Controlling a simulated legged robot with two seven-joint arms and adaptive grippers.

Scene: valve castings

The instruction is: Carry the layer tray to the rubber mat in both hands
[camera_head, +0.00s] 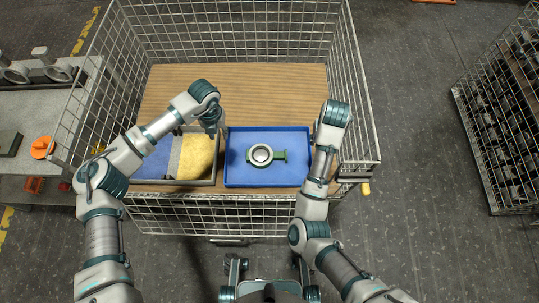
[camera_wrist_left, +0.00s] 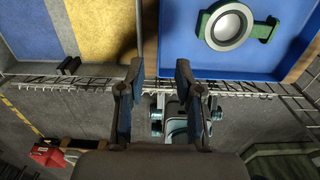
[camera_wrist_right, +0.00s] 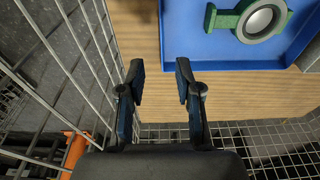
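The layer tray is taken to be the blue tray (camera_head: 235,181), lying flat on the wooden floor of a wire cage. A green valve casting with a pale ring (camera_head: 262,154) lies in it. My left gripper (camera_head: 213,132) is above the tray's left edge, beside the grey box. In the left wrist view its fingers (camera_wrist_left: 159,70) are open with nothing between them. My right gripper is at the tray's right edge, mostly hidden by its arm in the head view. In the right wrist view its fingers (camera_wrist_right: 160,72) are open and empty. I cannot make out the rubber mat for certain.
The wire cage (camera_head: 355,90) has high mesh walls around the tray. A grey box (camera_head: 215,183) with blue and yellow areas stands close at the tray's left. Bare wood (camera_head: 255,95) lies behind. A grey bench (camera_head: 60,110) is at left; another wire cage (camera_head: 490,140) is at right.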

